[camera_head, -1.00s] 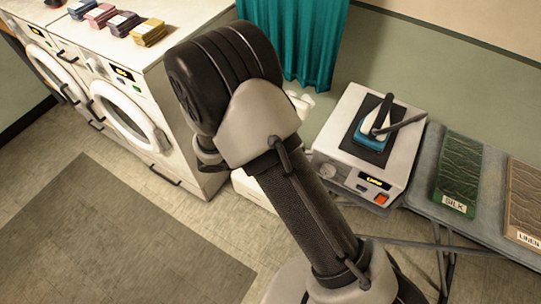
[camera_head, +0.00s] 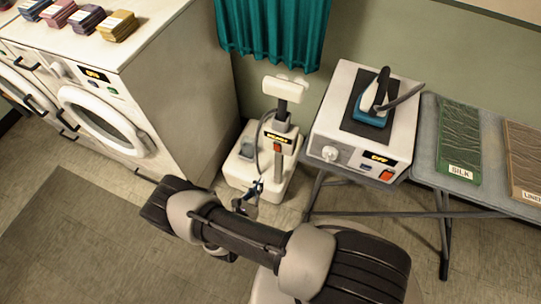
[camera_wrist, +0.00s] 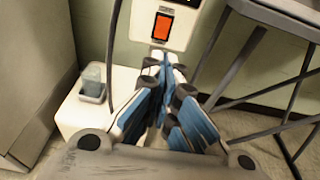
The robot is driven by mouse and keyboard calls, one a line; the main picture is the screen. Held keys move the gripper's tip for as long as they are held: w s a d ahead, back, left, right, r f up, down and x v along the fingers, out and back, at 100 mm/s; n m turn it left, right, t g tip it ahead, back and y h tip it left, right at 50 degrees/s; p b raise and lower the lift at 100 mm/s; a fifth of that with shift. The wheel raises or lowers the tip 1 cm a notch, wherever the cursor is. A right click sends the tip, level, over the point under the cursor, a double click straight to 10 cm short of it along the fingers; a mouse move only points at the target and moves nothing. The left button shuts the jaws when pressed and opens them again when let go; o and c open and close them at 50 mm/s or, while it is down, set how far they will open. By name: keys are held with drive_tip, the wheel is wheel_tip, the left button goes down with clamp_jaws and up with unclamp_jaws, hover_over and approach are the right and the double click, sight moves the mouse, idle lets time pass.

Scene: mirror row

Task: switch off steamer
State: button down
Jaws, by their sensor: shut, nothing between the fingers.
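The steamer (camera_head: 239,171) stands on the floor between the washers and the ironing table. It has a white base, a dark pole with a white head, and a dark label panel. Its orange-red switch (camera_head: 277,148) is below the label; the switch also shows upright in the wrist view (camera_wrist: 162,26). My gripper (camera_head: 258,185) is shut and empty, in front of the steamer and lower than the switch. In the wrist view my gripper (camera_wrist: 163,66) has its blue-sided fingers together, pointing toward the panel just below the switch. I cannot tell whether the fingertips touch the steamer.
A white iron station (camera_head: 337,130) with an orange switch and a display reading OFF stands right of the steamer. The ironing table (camera_head: 491,189) has thin legs beside the steamer. White washers (camera_head: 176,103) stand on the left. A teal curtain (camera_head: 273,32) hangs behind.

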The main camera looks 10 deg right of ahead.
idle(0.3)
drive_tip(key=b, duration=0.4)
approach(277, 149)
drive_tip(key=x, duration=0.2)
drive_tip(key=f+x, duration=0.1)
drive_tip(key=x, duration=0.2)
drive_tip(key=shift+s, duration=0.1)
drive_tip(key=shift+w+d, duration=0.15)
drive_tip(key=shift+w, duration=0.1)
drive_tip(key=shift+w+d+r, duration=0.15)
drive_tip(key=shift+w+d, duration=0.05)
drive_tip(key=shift+w, duration=0.1)
